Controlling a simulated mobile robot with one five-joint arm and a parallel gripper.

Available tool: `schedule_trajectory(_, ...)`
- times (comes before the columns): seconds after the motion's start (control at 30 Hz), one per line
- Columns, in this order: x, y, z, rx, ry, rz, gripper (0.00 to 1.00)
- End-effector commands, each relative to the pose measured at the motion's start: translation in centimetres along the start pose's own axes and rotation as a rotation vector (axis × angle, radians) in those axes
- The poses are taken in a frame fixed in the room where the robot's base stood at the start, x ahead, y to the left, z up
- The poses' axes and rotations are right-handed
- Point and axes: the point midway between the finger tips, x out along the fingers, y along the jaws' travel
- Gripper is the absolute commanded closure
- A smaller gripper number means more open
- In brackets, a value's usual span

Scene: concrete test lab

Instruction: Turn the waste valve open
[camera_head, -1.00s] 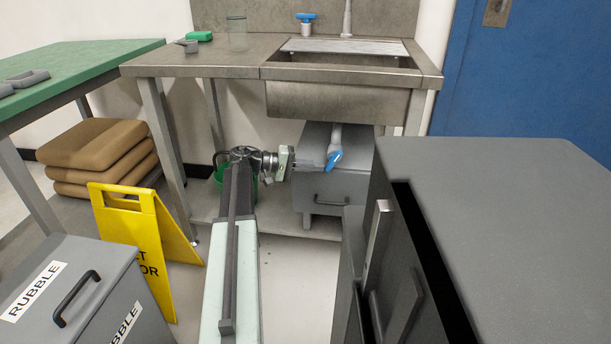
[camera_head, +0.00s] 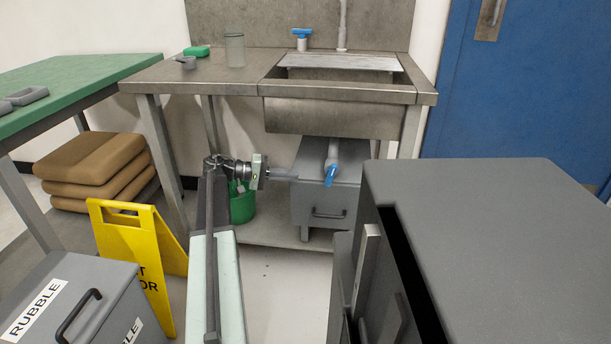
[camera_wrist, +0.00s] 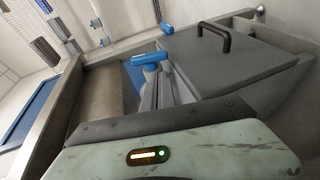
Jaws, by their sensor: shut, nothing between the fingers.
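The waste valve (camera_head: 333,175) is a blue lever handle on the pale drain pipe under the sink, in front of the grey lidded bin. In the head view its handle slants down to the left. My gripper (camera_head: 293,178) points right toward the valve from its left, with its tip apart from the handle in this view. In the wrist view, blue valve parts (camera_wrist: 150,59) show just beyond my shut, empty fingers (camera_wrist: 158,88). Contact cannot be told there.
The grey bin (camera_head: 312,205) stands below the sink basin (camera_head: 335,115). A green bucket (camera_head: 242,205) is behind my arm. A large grey cabinet (camera_head: 490,220) blocks the right front. A yellow floor sign (camera_head: 135,235) and rubble box (camera_head: 75,290) stand at left.

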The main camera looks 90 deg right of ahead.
Motion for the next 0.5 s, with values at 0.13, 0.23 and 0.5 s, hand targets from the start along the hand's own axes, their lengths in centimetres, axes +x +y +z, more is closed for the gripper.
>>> schedule_trajectory(0.13,-3.1,0.3,-0.1,0.000,0.002,0.000,1.00)
schedule_trajectory(0.23,-4.2,0.3,-0.1,0.001,0.001,0.000,1.00)
schedule_trajectory(0.5,-5.0,0.2,0.0,0.001,0.000,0.000,1.00)
